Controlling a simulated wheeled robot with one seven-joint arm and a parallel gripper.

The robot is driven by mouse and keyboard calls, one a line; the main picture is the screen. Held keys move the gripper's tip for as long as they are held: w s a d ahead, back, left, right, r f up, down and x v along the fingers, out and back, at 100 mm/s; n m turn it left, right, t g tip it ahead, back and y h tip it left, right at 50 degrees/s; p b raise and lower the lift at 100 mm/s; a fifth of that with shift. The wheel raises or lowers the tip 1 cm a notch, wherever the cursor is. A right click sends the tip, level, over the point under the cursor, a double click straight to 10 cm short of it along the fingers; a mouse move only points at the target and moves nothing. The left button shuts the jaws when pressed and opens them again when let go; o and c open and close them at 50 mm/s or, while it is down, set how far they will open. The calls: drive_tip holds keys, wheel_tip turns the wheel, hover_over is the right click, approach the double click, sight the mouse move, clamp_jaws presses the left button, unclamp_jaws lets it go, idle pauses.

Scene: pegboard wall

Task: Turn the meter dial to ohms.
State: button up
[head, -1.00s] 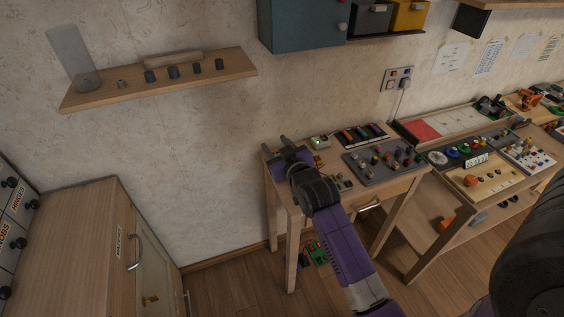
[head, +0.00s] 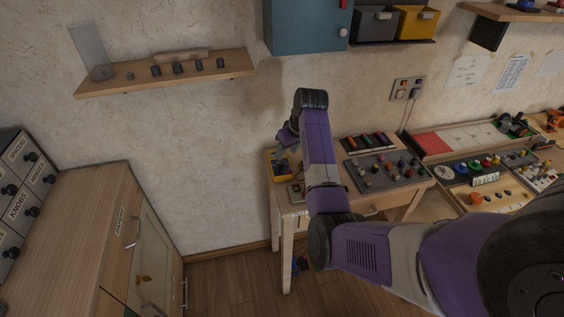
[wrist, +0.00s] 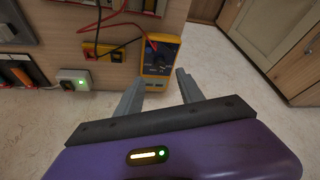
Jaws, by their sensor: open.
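The yellow meter (wrist: 148,70) with a dark face stands beyond my fingers in the wrist view. Its yellow edge (head: 269,166) shows on the small wooden table in the head view, partly behind my arm. Red and black leads run near it. The dial is too small and dark to read its setting. My gripper (wrist: 160,76) is open and empty, its two fingers apart and pointing toward the meter's lower end, with no contact visible. In the head view my gripper (head: 287,138) is over the table's left end, partly hidden by my wrist.
A yellow block (wrist: 103,52) with sockets and a small box with a green light (wrist: 73,80) are left of the meter in the wrist view. A grey knob panel (head: 385,172) fills the table's right side. A wall shelf (head: 165,74) is at upper left.

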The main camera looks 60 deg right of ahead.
sight(281, 163)
drive_tip(key=shift+x, duration=3.8)
drive_tip(key=shift+d, duration=0.1)
clamp_jaws()
